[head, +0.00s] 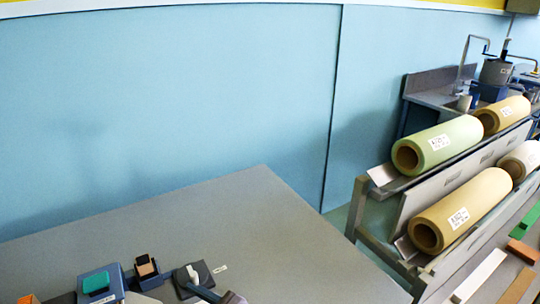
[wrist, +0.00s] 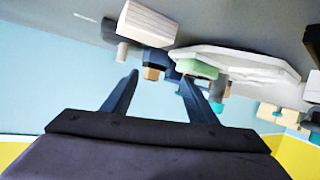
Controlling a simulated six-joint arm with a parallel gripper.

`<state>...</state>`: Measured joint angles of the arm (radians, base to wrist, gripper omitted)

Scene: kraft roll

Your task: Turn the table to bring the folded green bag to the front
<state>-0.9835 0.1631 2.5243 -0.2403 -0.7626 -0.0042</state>
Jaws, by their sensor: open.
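My gripper (wrist: 158,77) is open in the wrist view, with nothing between its two dark fingers. That view looks upside down. Beyond the fingers a pale, many-sided plate (wrist: 255,62) shows at the grey table surface; it may be the turning table. A small green piece (wrist: 197,68) shows in front of it, close to the right fingertip. In the head view a green pad (head: 96,282) sits on a blue block at the lower left, probably the same piece. I cannot tell whether it is the folded green bag. My gripper is not clearly seen in the head view.
A tan piece on a dark block (head: 146,266) and a dark device with a pale knob (head: 196,278) stand on the grey table (head: 250,225). A ribbed white box (wrist: 148,22) shows in the wrist view. Paper rolls (head: 437,145) lie on a rack at right. The table's far part is clear.

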